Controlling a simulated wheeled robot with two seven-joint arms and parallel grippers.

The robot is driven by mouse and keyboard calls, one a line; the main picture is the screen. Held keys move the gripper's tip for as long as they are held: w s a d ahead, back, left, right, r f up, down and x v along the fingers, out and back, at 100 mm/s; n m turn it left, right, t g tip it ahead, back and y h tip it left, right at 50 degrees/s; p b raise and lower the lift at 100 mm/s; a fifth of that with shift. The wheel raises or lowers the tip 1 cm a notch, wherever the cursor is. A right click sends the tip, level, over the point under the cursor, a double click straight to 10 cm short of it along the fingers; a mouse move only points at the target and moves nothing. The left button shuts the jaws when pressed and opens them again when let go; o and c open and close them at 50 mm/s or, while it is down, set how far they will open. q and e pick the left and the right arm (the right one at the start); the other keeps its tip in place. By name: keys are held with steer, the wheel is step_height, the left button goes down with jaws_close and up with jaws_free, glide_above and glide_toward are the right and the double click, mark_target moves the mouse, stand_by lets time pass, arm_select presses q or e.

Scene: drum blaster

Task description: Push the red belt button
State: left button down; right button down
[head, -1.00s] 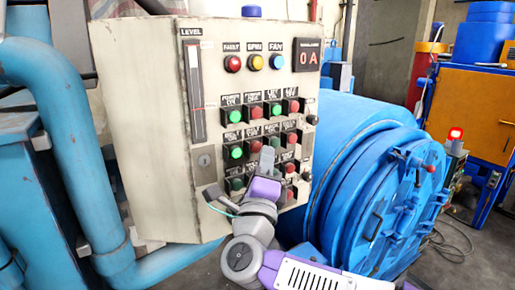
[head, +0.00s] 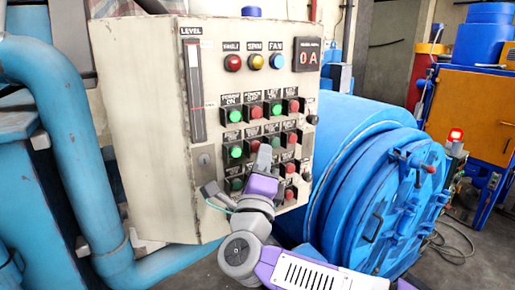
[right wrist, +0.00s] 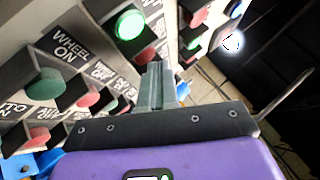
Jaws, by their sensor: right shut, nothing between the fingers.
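A beige control panel (head: 150,120) carries rows of green and red push buttons under small black labels. The labels are too small to read surely in the head view, so I cannot tell which red button is the belt one. My right gripper (head: 263,158) is shut and empty, pointing up in front of the lower rows. A red button (head: 255,145) shows just above its fingertips. In the right wrist view the shut fingers (right wrist: 156,72) end close to a red button (right wrist: 146,56), beside a lit green one (right wrist: 130,24); contact cannot be told. My left gripper is out of view.
A "WHEEL ON" green button (right wrist: 46,82) sits left of the fingers in the wrist view. A large blue drum (head: 375,190) stands right of the panel. A thick blue pipe (head: 75,130) runs along its left.

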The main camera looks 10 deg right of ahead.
steer(key=shift+w+a, duration=0.15)
steer(key=shift+w, duration=0.25)
stand_by(0.3)
steer(key=shift+s+d+f+b, duration=0.1)
steer(key=shift+s+d+b, duration=0.1)
steer(key=shift+s+b, duration=0.45)
steer(key=shift+s+d, duration=0.1)
steer(key=shift+s, duration=0.1)
steer(key=shift+s+d+b, duration=0.3)
steer(key=shift+s+b, duration=0.25)
steer(key=shift+s, duration=0.2)
steer(key=shift+s+d+b, duration=0.25)
steer(key=shift+s+b, duration=0.3)
steer(key=shift+s, duration=0.25)
steer(key=shift+s+d+b, duration=0.3)
steer(key=shift+s+b, duration=0.25)
steer(key=shift+s, duration=0.2)
